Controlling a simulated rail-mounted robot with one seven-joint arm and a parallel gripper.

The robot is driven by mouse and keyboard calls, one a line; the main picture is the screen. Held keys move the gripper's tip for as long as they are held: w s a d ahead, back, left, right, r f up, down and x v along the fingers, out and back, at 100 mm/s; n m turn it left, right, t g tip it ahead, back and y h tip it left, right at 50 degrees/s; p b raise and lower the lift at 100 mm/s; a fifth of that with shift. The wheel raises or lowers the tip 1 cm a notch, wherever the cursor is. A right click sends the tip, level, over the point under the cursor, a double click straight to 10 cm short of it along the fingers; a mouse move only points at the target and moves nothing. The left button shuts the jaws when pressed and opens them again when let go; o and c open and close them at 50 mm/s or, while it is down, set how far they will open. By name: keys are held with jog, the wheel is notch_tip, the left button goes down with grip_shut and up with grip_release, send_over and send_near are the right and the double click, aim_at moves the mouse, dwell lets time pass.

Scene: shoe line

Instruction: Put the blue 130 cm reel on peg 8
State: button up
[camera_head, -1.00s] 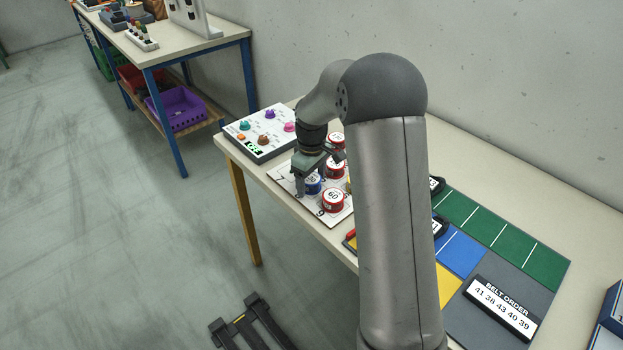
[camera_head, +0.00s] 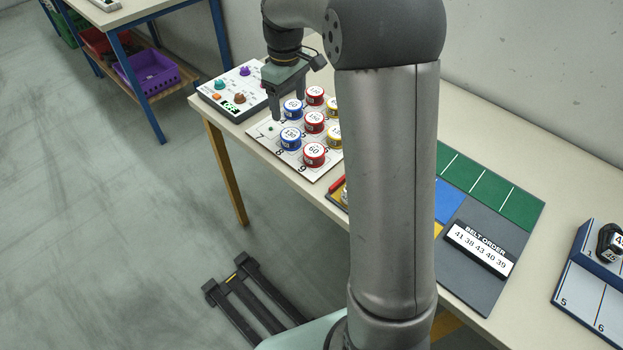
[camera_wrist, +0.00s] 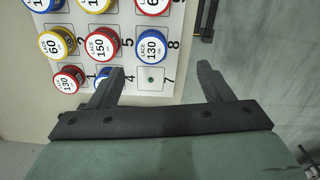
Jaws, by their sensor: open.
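The blue 130 cm reel (camera_head: 290,139) sits upright on the white peg board (camera_head: 307,173) at the place marked 8. In the wrist view the reel (camera_wrist: 152,47) is beside the printed 8, and its peg is hidden under it. My gripper (camera_head: 287,107) is open and empty, above the board near the place marked 7. In the wrist view my gripper (camera_wrist: 160,70) has its fingers wide apart, with nothing between them. The bare peg 7 (camera_wrist: 151,80) shows between the fingers.
Another blue reel (camera_wrist: 104,73) at place 4 is partly hidden by a finger. A red 60 reel (camera_head: 314,155) and a red 150 reel (camera_wrist: 102,43) stand near the blue 130 reel. A board with coloured knobs (camera_head: 233,92) lies to the left.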

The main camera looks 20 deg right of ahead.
jog(key=s+a+f+m, duration=0.1)
jog(key=s+a+m, duration=0.1)
jog(key=s, duration=1.3)
jog(key=s+a+f+m, duration=0.2)
jog(key=s+m, duration=0.2)
jog(key=s, duration=1.1)
jog(key=shift+a+f, duration=0.15)
jog(key=shift+s, duration=0.1)
